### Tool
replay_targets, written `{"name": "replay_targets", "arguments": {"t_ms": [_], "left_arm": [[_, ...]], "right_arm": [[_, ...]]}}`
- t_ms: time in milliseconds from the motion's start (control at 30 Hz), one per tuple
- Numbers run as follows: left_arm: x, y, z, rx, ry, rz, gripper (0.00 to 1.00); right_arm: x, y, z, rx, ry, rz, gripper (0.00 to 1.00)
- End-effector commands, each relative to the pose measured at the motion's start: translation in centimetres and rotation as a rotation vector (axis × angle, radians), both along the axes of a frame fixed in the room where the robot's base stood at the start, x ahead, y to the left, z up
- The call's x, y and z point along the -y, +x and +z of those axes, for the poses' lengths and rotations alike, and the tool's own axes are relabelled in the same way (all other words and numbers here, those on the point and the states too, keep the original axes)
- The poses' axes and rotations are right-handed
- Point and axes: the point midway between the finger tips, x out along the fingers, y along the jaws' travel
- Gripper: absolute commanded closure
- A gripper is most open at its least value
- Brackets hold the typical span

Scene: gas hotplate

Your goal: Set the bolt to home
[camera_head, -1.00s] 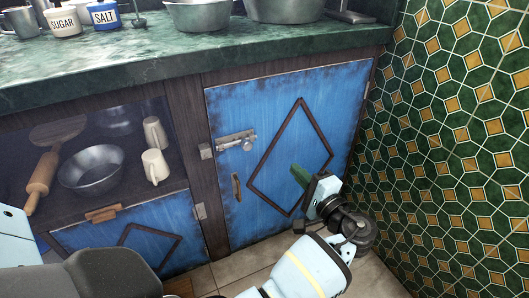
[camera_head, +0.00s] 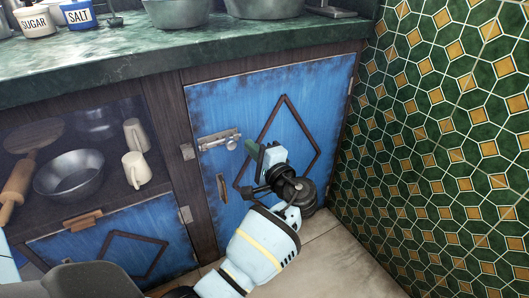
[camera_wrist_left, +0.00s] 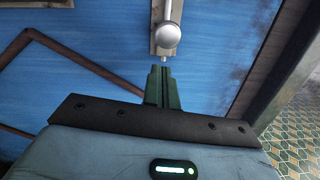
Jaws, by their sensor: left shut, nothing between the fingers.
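The metal bolt (camera_head: 218,139) is mounted on the upper left of the blue cabinet door (camera_head: 325,95). Its round knob sits near its right end, and a small catch (camera_head: 187,152) is on the wooden frame to its left, with a gap between them. My left gripper (camera_head: 249,149) is just right of the bolt, its dark green fingers shut and empty. In the left wrist view, the bolt (camera_wrist_left: 157,42) and its knob (camera_wrist_left: 168,34) lie straight ahead of the closed fingertips (camera_wrist_left: 160,70). I cannot tell whether they touch. My right gripper is not in view.
A vertical handle (camera_head: 222,188) is on the door below the bolt. A green tiled wall (camera_head: 440,150) bounds the right side. The green countertop (camera_head: 150,70) overhangs above, with pots and jars. An open shelf to the left holds a bowl (camera_head: 68,178) and mugs.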

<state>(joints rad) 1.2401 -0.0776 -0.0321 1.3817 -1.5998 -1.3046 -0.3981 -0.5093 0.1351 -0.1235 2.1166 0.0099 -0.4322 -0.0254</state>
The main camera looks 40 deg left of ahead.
Motion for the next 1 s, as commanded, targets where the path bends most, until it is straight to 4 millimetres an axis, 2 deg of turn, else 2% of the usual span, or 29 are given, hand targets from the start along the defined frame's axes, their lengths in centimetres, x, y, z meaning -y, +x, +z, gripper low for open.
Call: {"name": "replay_targets", "arguments": {"t_ms": [200,667,1000], "left_arm": [[-0.7,-1.1,0.2,0.000,-0.001,0.000,1.00],[-0.9,-1.6,0.2,-0.003,0.000,0.001,1.00],[-2.3,-5.0,0.5,-0.001,0.001,0.002,1.00]], "right_arm": [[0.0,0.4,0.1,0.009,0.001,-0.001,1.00],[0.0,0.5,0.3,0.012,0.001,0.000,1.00],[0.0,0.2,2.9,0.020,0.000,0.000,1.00]]}}
